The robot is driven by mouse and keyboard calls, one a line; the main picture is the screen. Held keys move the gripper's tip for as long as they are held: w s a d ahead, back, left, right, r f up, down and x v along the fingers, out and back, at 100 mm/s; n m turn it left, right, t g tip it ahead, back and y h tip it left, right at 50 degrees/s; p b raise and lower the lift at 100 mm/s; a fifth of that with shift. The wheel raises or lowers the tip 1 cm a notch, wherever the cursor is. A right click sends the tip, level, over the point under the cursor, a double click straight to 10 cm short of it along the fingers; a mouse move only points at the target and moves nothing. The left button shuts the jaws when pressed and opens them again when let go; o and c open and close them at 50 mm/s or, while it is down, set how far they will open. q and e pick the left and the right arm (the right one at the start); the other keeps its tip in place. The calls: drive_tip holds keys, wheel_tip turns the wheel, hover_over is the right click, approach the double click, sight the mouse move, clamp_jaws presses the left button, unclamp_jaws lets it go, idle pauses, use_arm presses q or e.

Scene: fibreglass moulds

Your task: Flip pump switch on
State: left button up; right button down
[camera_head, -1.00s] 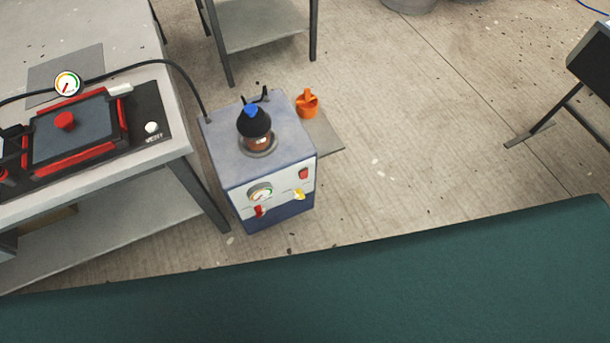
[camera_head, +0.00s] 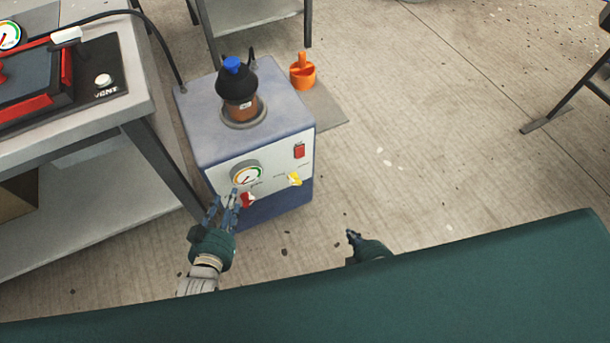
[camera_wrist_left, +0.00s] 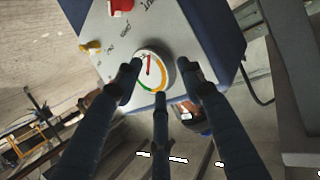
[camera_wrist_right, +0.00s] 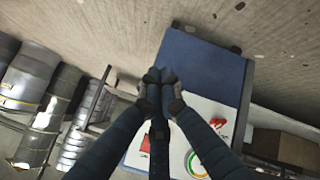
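The pump (camera_head: 255,140) is a blue-grey box with a white front panel. A red pump switch (camera_head: 299,151) sits at the panel's upper right; I cannot tell its position. My left gripper (camera_head: 224,200) is open and empty in front of the panel's left side, by the gauge (camera_head: 246,174) and red valve handle (camera_head: 247,200). In the left wrist view the spread fingers (camera_wrist_left: 158,84) frame the gauge. My right gripper (camera_head: 354,238) is low, right of the pump. In the right wrist view its fingers (camera_wrist_right: 160,82) are together and empty, partly covering the panel.
A yellow valve handle (camera_head: 294,179) is below the switch. A dark jar with a blue cap (camera_head: 237,85) and a hose are on the pump. A worktable (camera_head: 70,190) is close on the left. Floor to the right is clear.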

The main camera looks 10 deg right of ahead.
use_arm(q)
wheel_tip(320, 180, up, 14)
drive_tip(key=w+d+t+h+b, duration=0.25)
drive_tip(key=t+b, duration=0.35)
drive_tip(key=b, duration=0.4)
drive_tip(key=s+a+r+t+b, duration=0.1)
drive_tip(key=s+r+t+b, duration=0.1)
drive_tip(key=r, duration=0.5)
drive_tip(key=s+a+r+t+b, duration=0.1)
drive_tip(key=s+r+t+b, duration=0.2)
drive_tip(key=s+r+b, duration=0.2)
wheel_tip(320, 180, up, 3)
drive_tip(key=shift+s+a+r+h+b, duration=0.1)
drive_tip(key=shift+s+a+h+b, duration=0.2)
drive_tip(key=shift+b, duration=0.35)
use_arm(e)
drive_tip(key=w+a+r+n+t+y, duration=0.1)
drive_tip(key=w+a+r+n+t, duration=0.2)
drive_tip(key=r, duration=0.3)
drive_tip(key=w+a+r+n+t+y, duration=0.2)
drive_tip(key=w+a+r+n+t, duration=0.1)
drive_tip(key=w+r+n, duration=0.2)
drive_tip(key=shift+w+a+r+n+t, duration=0.3)
drive_tip(key=shift+w+r+n, duration=0.15)
drive_tip(key=shift+r, duration=0.4)
use_arm(q)
drive_tip(key=shift+d, duration=0.15)
